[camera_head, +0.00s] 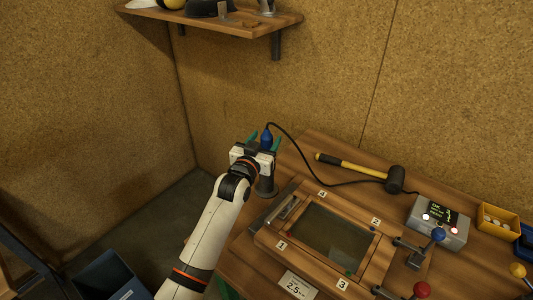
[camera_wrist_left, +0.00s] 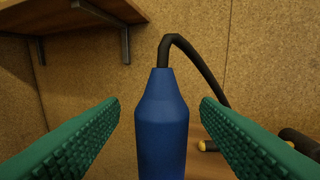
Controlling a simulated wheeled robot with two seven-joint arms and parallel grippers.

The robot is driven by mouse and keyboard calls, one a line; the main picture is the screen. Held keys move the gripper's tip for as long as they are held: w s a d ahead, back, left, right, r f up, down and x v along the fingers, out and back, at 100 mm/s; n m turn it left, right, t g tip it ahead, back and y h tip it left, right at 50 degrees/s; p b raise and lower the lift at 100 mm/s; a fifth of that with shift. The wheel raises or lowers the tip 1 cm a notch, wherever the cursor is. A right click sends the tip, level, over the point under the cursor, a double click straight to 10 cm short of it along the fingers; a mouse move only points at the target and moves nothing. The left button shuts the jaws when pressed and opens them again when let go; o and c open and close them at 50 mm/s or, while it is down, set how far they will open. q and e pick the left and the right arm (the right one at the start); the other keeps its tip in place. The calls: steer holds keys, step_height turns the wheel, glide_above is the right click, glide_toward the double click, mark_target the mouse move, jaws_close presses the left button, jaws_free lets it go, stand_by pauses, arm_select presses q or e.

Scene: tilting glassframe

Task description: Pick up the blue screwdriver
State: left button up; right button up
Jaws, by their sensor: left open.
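The blue screwdriver (camera_head: 266,138) stands upright at the back left of the workbench, with a black cable leaving its top. In the left wrist view its blue body (camera_wrist_left: 162,125) fills the middle of the picture. My left gripper (camera_head: 265,140) is open, with one green finger on each side of the screwdriver. In the left wrist view, gaps show between the screwdriver and both fingers (camera_wrist_left: 160,125). The screwdriver's lower part is hidden in the head view by my gripper and wrist. My right gripper is not in view.
A wooden frame with a dark glass pane (camera_head: 332,238) lies on the bench. A black-headed mallet (camera_head: 396,179), a grey control box (camera_head: 438,222) and a yellow bin (camera_head: 497,220) stand to the right. The black cable (camera_head: 318,175) runs across the bench. A shelf (camera_head: 225,22) hangs above.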

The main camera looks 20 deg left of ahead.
arm_select(q)
steer(key=shift+w+d+f, duration=0.1)
steer(key=shift+w+d, duration=0.05)
steer(key=shift+w, duration=0.6)
steer(key=shift+s, duration=0.1)
steer(key=shift+c, duration=0.4)
steer(key=c, duration=0.3)
jaws_close()
step_height(320, 180, up, 10)
steer(key=shift+r+b, duration=0.1)
steer(key=shift+b, duration=0.7)
